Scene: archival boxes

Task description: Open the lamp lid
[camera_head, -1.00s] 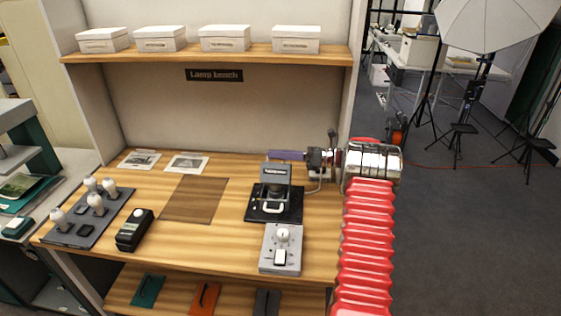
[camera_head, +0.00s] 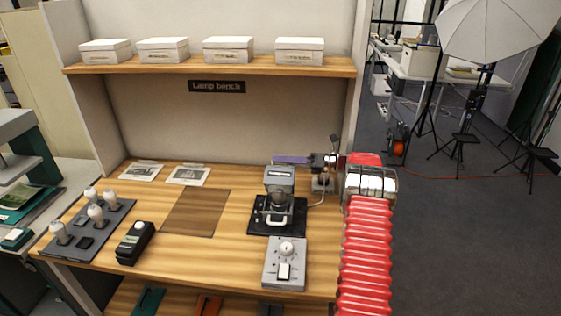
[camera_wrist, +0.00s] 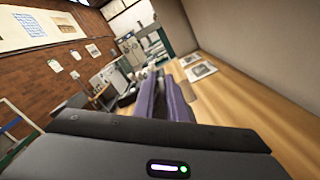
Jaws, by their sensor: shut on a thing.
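The lamp (camera_head: 278,199) stands on a black base (camera_head: 262,228) on the bench, with a wire loop at its front. Its grey lid (camera_head: 280,182) is tilted up above it, and the rounded lamp part shows below. My gripper (camera_head: 276,160) reaches in from the right, its purple fingers lying across the lid's upper back edge. In the wrist view the fingers (camera_wrist: 165,98) are close together. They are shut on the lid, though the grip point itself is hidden.
A grey switch box (camera_head: 268,266) stands in front of the lamp. A black device (camera_head: 134,243) and a tray of bulbs (camera_head: 110,221) lie to the left. The brown mat (camera_head: 195,212) is clear. White boxes (camera_head: 228,50) line the shelf above.

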